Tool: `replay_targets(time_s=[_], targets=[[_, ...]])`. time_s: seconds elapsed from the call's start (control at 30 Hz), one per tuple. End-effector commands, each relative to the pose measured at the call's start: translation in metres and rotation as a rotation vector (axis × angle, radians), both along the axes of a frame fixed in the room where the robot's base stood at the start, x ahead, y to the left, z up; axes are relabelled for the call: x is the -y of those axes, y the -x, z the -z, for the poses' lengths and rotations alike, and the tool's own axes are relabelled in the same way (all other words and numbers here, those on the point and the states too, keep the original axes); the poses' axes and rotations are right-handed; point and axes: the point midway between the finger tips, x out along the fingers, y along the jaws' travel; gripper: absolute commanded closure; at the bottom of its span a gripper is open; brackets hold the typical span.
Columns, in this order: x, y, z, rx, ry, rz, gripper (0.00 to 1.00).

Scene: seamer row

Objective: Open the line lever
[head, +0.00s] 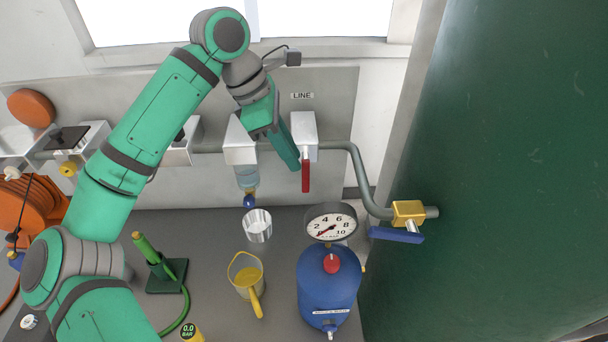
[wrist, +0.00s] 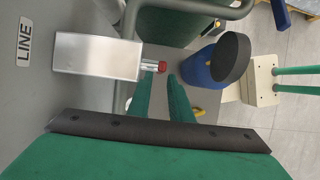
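The line lever (head: 306,176) is a red handle hanging straight down beneath a white box (head: 304,130) under the "LINE" label. In the wrist view its red part (wrist: 161,67) shows just beyond the fingertips, beside the metal box (wrist: 95,55). My gripper (head: 295,166) has green fingers and is immediately left of the lever in the head view. In the wrist view the two fingers (wrist: 160,78) stand apart with an empty gap, lined up with the red part. I cannot tell whether they touch it.
A second white box (head: 240,140) with a clear bowl is left of the lever. A pipe runs right to a brass valve (head: 408,212) with a blue handle. A gauge (head: 331,222) on a blue tank (head: 328,285), a yellow jug (head: 247,275) and a metal cup (head: 257,226) stand below.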

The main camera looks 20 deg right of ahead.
Motion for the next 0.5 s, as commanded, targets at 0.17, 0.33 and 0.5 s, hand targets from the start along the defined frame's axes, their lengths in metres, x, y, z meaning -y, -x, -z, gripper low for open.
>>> replay_targets(time_s=[0.17, 0.33, 0.5], targets=[[0.013, 0.005, 0.031, -0.003, 0.001, 0.004, 0.81], [0.023, 0.007, 0.055, -0.002, 0.002, 0.002, 0.81], [0.028, 0.009, 0.07, -0.001, 0.0, 0.001, 0.81]])
